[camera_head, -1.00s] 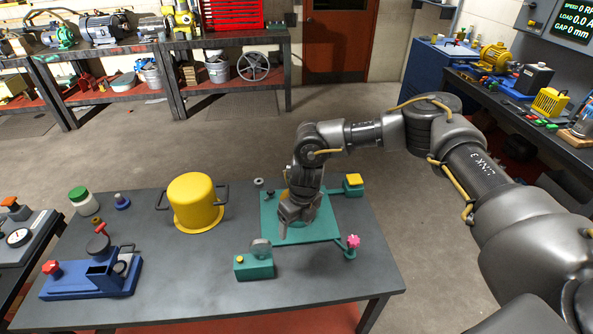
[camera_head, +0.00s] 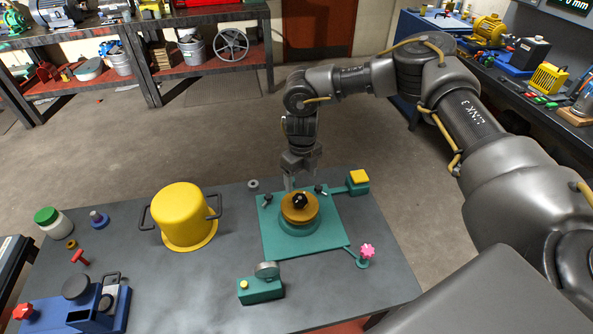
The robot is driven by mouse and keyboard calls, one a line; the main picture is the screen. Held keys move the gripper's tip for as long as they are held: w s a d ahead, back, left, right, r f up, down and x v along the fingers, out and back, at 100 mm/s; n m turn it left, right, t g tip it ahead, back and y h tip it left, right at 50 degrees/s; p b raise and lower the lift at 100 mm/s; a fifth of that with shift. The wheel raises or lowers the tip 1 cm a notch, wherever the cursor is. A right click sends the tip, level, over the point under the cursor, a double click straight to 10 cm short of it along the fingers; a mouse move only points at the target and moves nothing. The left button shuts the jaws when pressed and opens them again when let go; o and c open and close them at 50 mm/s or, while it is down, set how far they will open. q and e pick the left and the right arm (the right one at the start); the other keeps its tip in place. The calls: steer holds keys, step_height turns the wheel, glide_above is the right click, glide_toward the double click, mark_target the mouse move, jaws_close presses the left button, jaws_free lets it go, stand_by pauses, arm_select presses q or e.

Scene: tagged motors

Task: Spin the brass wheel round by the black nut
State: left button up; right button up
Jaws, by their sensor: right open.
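The brass wheel (camera_head: 293,213) lies flat on a round green base in the middle of the green plate (camera_head: 328,239). The black nut (camera_head: 299,200) sits on top of the wheel, a little right of its middle. My right gripper (camera_head: 301,184) points down just behind the wheel, on the far side of the nut. Its fingers look apart and empty, and I see nothing between them. I cannot tell whether a fingertip touches the wheel. My left gripper is not in view.
A yellow pot (camera_head: 186,219) stands left of the plate. A pink knob (camera_head: 367,250), a green block with a yellow button (camera_head: 357,181) and a green block with a grey disc (camera_head: 261,286) surround the plate. A blue fixture (camera_head: 98,308) is at the front left.

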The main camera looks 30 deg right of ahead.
steer(key=b, duration=0.3)
glide_above(300, 198)
step_height(300, 198, down, 4)
steer(key=shift+s+f, duration=0.1)
steer(key=shift+s, duration=0.05)
steer(key=f+b, duration=0.3)
steer(key=f, duration=0.1)
steer(key=shift+w, duration=0.3)
steer(key=shift+s+f, duration=0.1)
steer(key=shift+f, duration=0.2)
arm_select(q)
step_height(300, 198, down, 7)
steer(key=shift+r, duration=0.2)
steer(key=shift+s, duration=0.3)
